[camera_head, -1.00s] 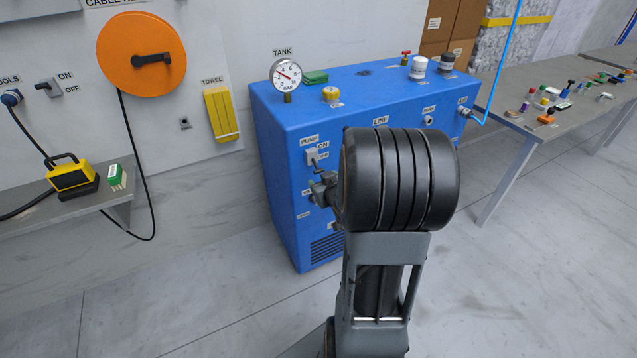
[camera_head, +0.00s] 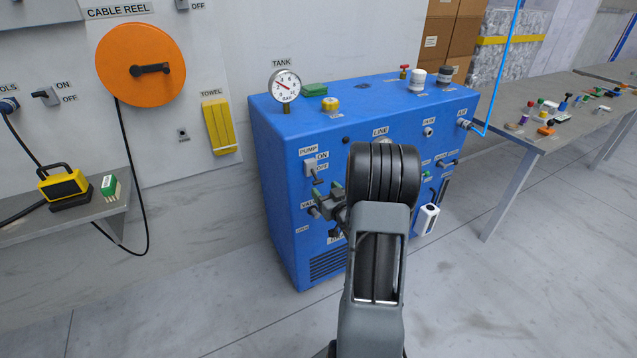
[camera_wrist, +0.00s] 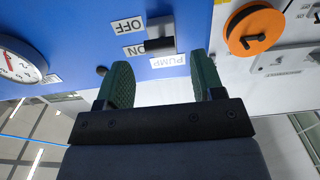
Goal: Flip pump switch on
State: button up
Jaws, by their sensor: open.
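The pump switch (camera_head: 311,169) is on the front of the blue machine (camera_head: 285,135), under the PUMP label, with ON above OFF. My gripper (camera_head: 327,194) is just below the switch, open and empty, with green-padded fingertips. The wrist view is upside down. There the switch (camera_wrist: 160,36) shows beyond the gap between my two fingertips (camera_wrist: 160,72), with nothing between them. The fingers seem apart from the switch. My arm hides part of the machine's front.
A pressure gauge (camera_head: 285,85) stands on the machine's top left. Valve controls sit just below the pump switch, partly behind my gripper. A white item (camera_head: 427,219) hangs low on the right of the front. The floor to the left is clear.

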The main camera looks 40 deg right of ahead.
aim_at(318, 180)
jog(key=shift+w+d, duration=0.2)
jog(key=shift+w, duration=1.15)
jog(key=shift+w+d, duration=0.15)
jog(key=shift+w, duration=1.15)
jog(key=shift+c, duration=0.3)
